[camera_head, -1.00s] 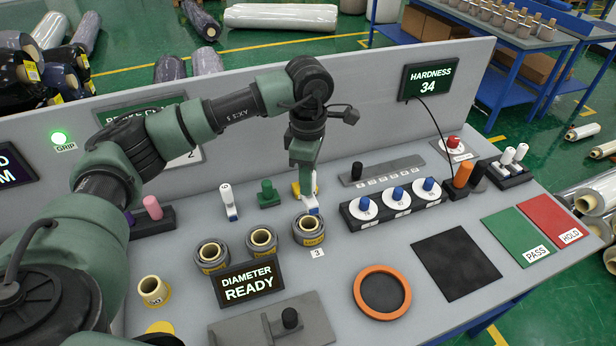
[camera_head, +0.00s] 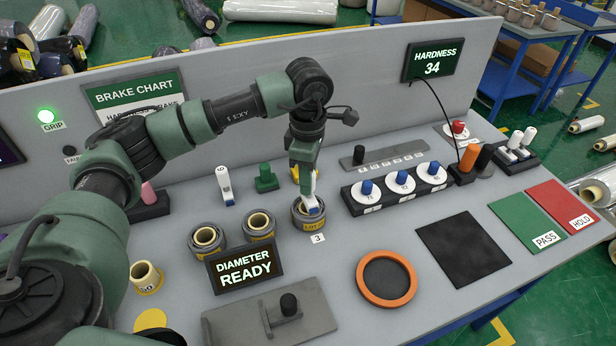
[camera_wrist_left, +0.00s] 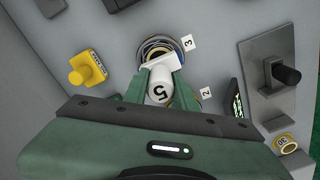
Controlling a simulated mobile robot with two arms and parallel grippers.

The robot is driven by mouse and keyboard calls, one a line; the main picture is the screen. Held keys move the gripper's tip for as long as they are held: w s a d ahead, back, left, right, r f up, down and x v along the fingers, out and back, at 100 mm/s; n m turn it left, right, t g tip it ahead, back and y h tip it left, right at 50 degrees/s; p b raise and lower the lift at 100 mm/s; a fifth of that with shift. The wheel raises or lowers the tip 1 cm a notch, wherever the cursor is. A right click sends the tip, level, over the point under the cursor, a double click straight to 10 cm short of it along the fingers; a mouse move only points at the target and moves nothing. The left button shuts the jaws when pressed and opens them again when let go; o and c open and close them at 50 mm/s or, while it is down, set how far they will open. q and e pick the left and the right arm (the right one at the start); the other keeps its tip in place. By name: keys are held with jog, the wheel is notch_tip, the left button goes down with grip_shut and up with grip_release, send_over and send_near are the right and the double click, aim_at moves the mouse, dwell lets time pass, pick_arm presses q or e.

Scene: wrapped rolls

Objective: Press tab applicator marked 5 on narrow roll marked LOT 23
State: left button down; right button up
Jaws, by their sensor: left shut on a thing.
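My left gripper (camera_head: 306,186) is shut on a white applicator (camera_head: 312,203) with a blue lower part. In the left wrist view the applicator (camera_wrist_left: 160,93) shows a black 5 on its end, between the green fingers (camera_wrist_left: 160,78). The applicator's foot is at the rim of the right-hand roll (camera_head: 304,222), by the card marked 3; whether it touches cannot be told. This roll is dark-wrapped with a pale core and a yellow label too small to read surely. Two similar rolls (camera_head: 206,240) (camera_head: 258,226) stand to its left. My right gripper is out of view.
Another white-and-blue applicator (camera_head: 225,185) and a green handled block (camera_head: 265,179) stand behind the rolls. The diameter display (camera_head: 243,264) is in front of them. A rack with blue-knobbed discs (camera_head: 402,184) stands to the right. An orange ring (camera_head: 385,279) lies at front right.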

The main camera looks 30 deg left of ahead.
pick_arm(q)
jog(key=shift+f+b, duration=0.65)
jog(key=shift+f, duration=0.05)
dwell(0.6)
jog(key=shift+s+f, duration=0.2)
jog(key=shift+f, duration=0.05)
dwell(1.5)
jog(key=shift+r, duration=0.1)
jog(key=shift+w+r+p, duration=0.2)
jog(key=shift+r+p, duration=0.25)
jog(key=shift+r, duration=0.55)
jog(key=shift+r+p, duration=1.65)
jog(key=shift+r, duration=1.5)
jog(key=shift+f, duration=0.1)
